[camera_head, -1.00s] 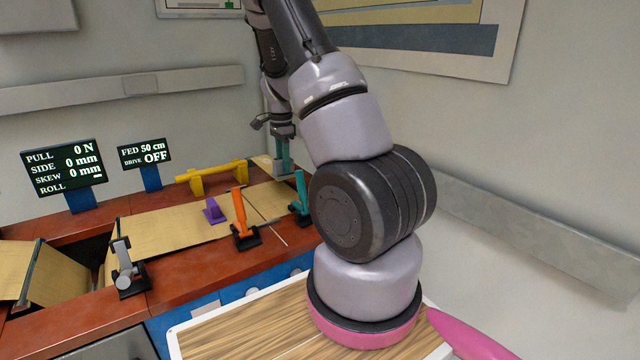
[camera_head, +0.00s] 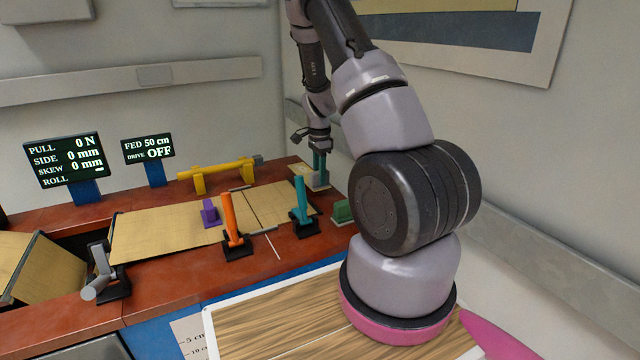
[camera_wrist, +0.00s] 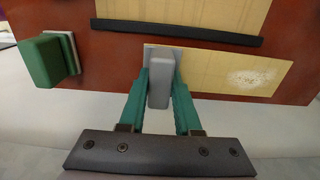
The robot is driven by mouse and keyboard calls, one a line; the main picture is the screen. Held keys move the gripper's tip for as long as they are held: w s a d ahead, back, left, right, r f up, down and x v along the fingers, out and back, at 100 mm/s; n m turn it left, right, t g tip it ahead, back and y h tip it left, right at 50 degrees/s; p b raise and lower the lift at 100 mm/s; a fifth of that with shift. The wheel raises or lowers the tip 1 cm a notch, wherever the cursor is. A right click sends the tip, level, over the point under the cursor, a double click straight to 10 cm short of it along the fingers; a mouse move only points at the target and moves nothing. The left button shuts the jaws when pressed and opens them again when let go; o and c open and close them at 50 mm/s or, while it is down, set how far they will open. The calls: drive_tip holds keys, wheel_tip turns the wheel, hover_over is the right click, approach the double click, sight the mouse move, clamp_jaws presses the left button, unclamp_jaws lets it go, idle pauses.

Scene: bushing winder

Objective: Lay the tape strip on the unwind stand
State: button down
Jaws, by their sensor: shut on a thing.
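My gripper (camera_wrist: 160,92) has its teal fingers shut on a grey block (camera_wrist: 160,80). The block stands at the left end of a pale tan strip (camera_wrist: 225,70), which looks like the tape strip and has a whitish speckled patch toward its right. In the head view my gripper (camera_head: 319,166) is over the far right end of the bench, with the pale strip (camera_head: 308,177) just below it. I cannot tell whether the strip touches the bench. A yellow stand (camera_head: 225,170) with a bar lies to its left; I cannot tell whether it is the unwind stand.
A tan web (camera_head: 160,228) runs along the red-brown bench. Orange (camera_head: 233,225) and teal (camera_head: 301,203) levers and a purple piece (camera_head: 209,212) stand by it. A green block (camera_head: 343,211) is near my gripper, also in the wrist view (camera_wrist: 46,60). A display (camera_head: 67,160) reads PULL 0 N.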

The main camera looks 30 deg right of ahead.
drive_tip(key=shift+f, duration=1.5)
drive_tip(key=shift+f, duration=0.1)
drive_tip(key=c, duration=0.6)
unclamp_jaws()
drive_tip(key=shift+f, duration=0.1)
